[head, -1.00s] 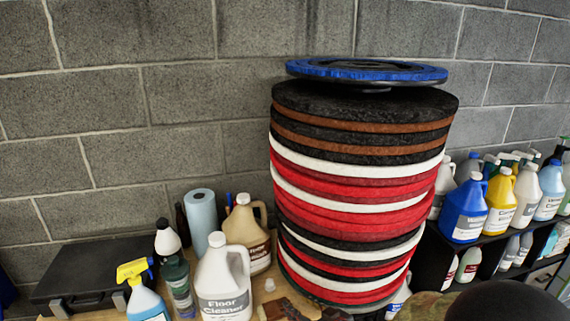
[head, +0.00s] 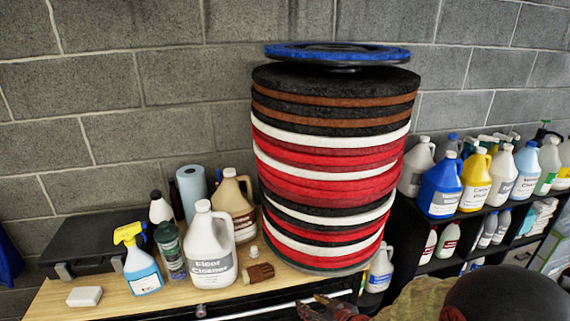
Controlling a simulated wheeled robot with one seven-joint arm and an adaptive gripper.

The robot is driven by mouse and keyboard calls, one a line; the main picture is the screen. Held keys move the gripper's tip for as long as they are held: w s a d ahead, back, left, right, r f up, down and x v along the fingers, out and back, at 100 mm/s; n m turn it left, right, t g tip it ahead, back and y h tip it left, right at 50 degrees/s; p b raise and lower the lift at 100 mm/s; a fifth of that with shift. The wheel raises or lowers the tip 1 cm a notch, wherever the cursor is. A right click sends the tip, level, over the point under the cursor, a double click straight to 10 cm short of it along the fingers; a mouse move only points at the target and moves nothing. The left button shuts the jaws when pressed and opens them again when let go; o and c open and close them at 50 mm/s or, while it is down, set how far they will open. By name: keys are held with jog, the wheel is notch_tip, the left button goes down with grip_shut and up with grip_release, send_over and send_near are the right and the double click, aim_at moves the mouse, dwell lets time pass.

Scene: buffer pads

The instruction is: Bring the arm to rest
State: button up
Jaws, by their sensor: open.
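My gripper (head: 322,306) shows only in part at the bottom edge of the head view, reddish-brown, with its jaws apart. I see nothing between the jaws. It appears in front of the bench's front edge, below the stack of pads. My arm (head: 418,302) comes in from the lower right, with a mottled olive link and a dark rounded part. The tall stack of round buffer pads (head: 330,185) stands upright in black, brown, white and red layers. A blue disc (head: 338,53) lies on top of it.
The wooden bench (head: 120,302) holds a floor cleaner jug (head: 211,262), a spray bottle (head: 141,268), a brown brush-like piece (head: 258,273), a white block (head: 84,297) and a black case (head: 88,244). A dark shelf (head: 409,235) with several jugs stands at right. A block wall (head: 110,90) is behind.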

jog(key=s+d+f+m+g+h, duration=0.1)
jog(key=s+d+f+g+h, duration=0.2)
jog(key=d, duration=0.4)
jog(key=s+d+r+m+g+h, duration=0.2)
jog(key=s+d+r+h, duration=0.2)
jog(key=s+d, duration=0.25)
jog(key=s+a+r+m, duration=0.1)
jog(key=s+r, duration=0.7)
jog(key=r, duration=0.2)
jog(key=s+a+r+m+t+y+b, duration=0.1)
jog(key=s+r+m, duration=0.1)
jog(key=s+r, duration=0.6)
notch_tip(320, 180, up, 3)
jog(key=shift+s+a+r, duration=0.15)
jog(key=shift+a, duration=0.15)
jog(key=shift+c, duration=0.7)
